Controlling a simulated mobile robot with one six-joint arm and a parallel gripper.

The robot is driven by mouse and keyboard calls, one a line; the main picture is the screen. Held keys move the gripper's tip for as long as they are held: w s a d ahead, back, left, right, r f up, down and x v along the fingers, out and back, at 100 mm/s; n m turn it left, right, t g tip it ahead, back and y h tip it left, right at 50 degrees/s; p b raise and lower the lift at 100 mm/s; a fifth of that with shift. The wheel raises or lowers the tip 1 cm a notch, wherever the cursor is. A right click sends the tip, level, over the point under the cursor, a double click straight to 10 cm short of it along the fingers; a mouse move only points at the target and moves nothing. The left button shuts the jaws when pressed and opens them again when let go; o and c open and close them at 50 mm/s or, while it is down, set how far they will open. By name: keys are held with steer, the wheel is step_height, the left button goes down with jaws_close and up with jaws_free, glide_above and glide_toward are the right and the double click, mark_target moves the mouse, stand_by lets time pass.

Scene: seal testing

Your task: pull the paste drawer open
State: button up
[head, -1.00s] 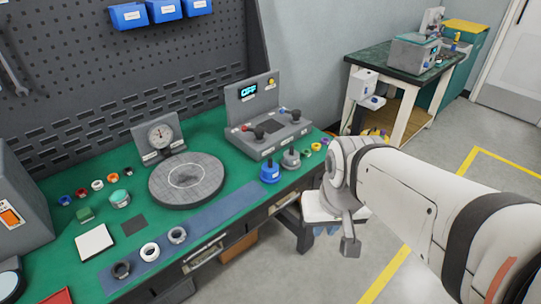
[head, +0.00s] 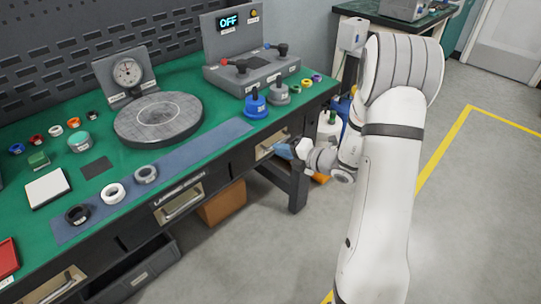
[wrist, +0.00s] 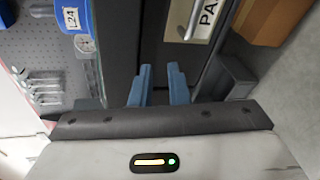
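A label starting with "PA" (wrist: 207,12), cut off by the frame edge, shows at the top of the wrist view, with a metal handle (wrist: 189,22) beside it on a dark front. That drawer looks closed. In the wrist view, my gripper (wrist: 162,72) has its two fingers apart with nothing between them. The handle lies ahead and to the right of the fingertips; I see no contact.
A middle drawer (head: 182,203) and a left drawer (head: 62,285) sit along the same bench front. A brown box (head: 222,204) and a dark bin (head: 138,277) stand below. The bench leg (head: 298,188) is close to my gripper. Grey floor in front is clear.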

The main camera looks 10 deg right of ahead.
steer(key=w+d+f+m+t+h, duration=0.2)
steer(key=w+d+f+m, duration=0.1)
steer(key=f+m, duration=0.1)
steer(key=b+x, duration=0.1)
steer(key=x, duration=0.2)
steer(key=b+x, duration=0.1)
steer(key=x, duration=0.3)
steer(key=shift+s+a, duration=0.2)
jaws_close()
